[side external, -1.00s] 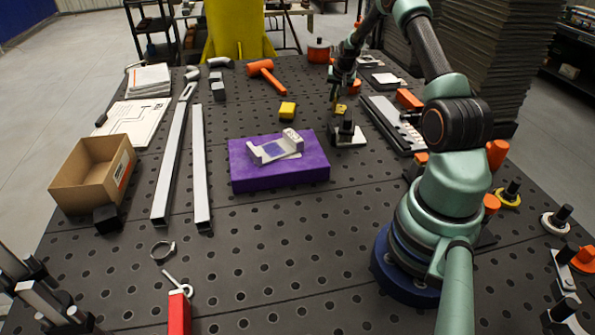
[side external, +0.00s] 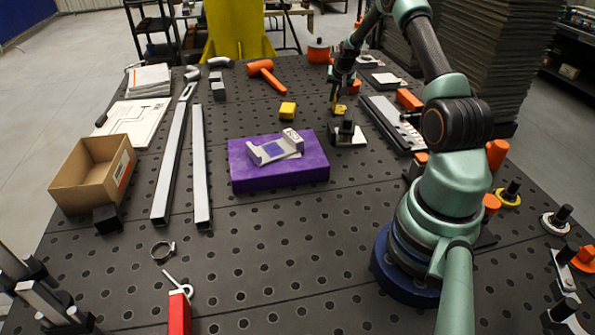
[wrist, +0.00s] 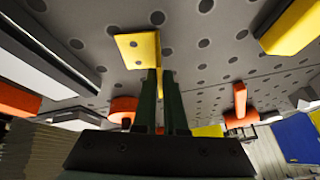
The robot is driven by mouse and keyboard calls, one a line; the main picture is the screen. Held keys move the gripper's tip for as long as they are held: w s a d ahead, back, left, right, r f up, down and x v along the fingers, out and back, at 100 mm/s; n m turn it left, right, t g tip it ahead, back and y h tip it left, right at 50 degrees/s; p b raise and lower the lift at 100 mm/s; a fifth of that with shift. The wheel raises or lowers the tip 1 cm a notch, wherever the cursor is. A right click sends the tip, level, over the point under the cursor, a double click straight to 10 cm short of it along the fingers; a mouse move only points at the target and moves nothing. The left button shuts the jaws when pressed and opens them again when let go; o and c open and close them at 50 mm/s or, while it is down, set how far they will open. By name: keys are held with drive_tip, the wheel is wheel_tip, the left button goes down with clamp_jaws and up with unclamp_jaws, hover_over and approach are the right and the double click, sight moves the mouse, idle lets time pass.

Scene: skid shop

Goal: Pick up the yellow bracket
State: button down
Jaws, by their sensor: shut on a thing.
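The yellow bracket (wrist: 137,48) has a flat plate with holes and an upright flange. In the wrist view the flange stands between the two dark fingers of my gripper (wrist: 160,85), which is shut on it. In the side external view the bracket (side external: 340,108) is small and partly hidden by my gripper (side external: 337,98), behind a dark clamp. I cannot tell whether the bracket touches the table.
A dark clamp on a pale plate (side external: 349,139) stands just in front of the bracket. A yellow block (side external: 288,110) lies to the left. A purple block (side external: 280,174) carries a metal bracket (side external: 275,149). A long grey rail (side external: 393,122) lies to the right.

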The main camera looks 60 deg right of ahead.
drive_tip(key=shift+s+a+f, duration=0.2)
drive_tip(key=shift+f, duration=0.05)
